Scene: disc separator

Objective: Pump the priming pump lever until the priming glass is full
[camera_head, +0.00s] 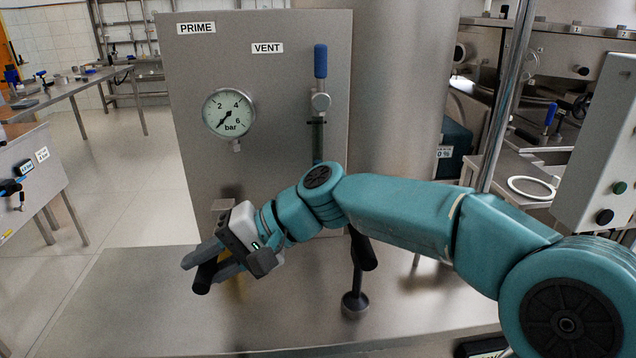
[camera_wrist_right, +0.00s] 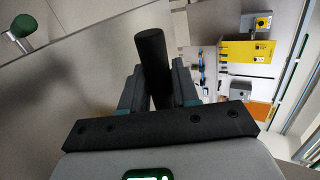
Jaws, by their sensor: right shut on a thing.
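My right gripper (camera_head: 213,262) is shut on a black cylindrical grip, the priming pump lever's handle (camera_head: 203,279), at the lower left of the PRIME panel. In the right wrist view the black handle (camera_wrist_right: 151,55) sticks out between the two fingers (camera_wrist_right: 155,88). The rest of the lever is hidden behind my gripper and wrist. A narrow dark vertical tube, seemingly the priming glass (camera_head: 317,140), stands under the blue-handled VENT valve (camera_head: 320,75). My right arm hides its lower part, and I cannot tell its fill level. My left gripper is out of view.
The pressure gauge (camera_head: 229,113) has its needle at the low end. A black handle and rod on a round foot (camera_head: 355,304) stand under my right forearm. The steel bench top (camera_head: 120,300) is clear at left. A control box (camera_head: 603,150) stands at right.

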